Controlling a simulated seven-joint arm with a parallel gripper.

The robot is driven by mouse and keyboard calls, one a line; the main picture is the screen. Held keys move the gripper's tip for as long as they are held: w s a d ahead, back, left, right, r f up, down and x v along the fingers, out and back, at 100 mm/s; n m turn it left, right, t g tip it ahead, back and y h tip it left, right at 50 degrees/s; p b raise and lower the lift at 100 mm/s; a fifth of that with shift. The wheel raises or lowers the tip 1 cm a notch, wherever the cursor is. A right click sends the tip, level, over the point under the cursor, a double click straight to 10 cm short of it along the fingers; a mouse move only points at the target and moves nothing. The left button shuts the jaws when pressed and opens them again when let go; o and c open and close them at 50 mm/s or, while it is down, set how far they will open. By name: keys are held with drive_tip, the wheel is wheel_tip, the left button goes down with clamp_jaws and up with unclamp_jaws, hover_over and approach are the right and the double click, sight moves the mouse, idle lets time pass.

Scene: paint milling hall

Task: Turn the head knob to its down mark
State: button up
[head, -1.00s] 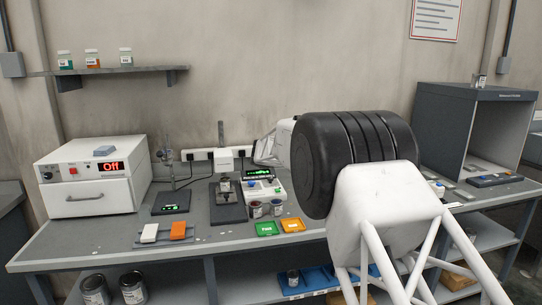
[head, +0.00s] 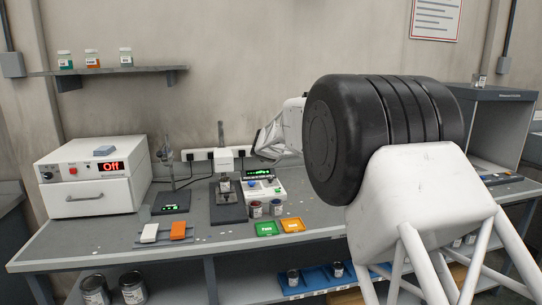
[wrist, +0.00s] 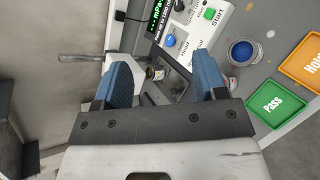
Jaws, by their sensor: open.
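A round blue knob (wrist: 170,40) sits on the white control panel in the wrist view, with small print beside it that I cannot read surely. Its pointing direction is too small to tell. The same control box (head: 264,187) stands on the bench in the head view, beside a bench instrument (head: 226,190) with a white head. In the wrist view my gripper (wrist: 162,64) is open, its two blue fingers spread. The knob lies just beyond the fingertips, apart from them. Nothing is held. In the head view the fingers cannot be made out clearly.
A green Start button (wrist: 210,14) and a lit display (wrist: 160,12) share the panel. Paint cans (wrist: 242,52), a green Pass tray (wrist: 273,105) and an orange tray (wrist: 302,62) lie close by. A metal rod (wrist: 88,57) crosses left of the fingers.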

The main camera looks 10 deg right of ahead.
drive_tip(key=shift+o, duration=0.3)
drive_tip(key=m+g+y, duration=0.7)
drive_tip(key=m+g, duration=0.1)
drive_tip(key=m, duration=0.6)
hover_over(252, 182)
drive_tip(key=s+d, duration=0.2)
wheel_tip(252, 182, down, 15)
drive_tip(key=shift+d+r, duration=0.15)
drive_tip(key=shift+r, duration=0.05)
drive_tip(key=shift+s+g, duration=0.1)
drive_tip(key=shift+g, duration=0.2)
drive_tip(key=shift+x, duration=3.95)
drive_tip(key=c, duration=0.9)
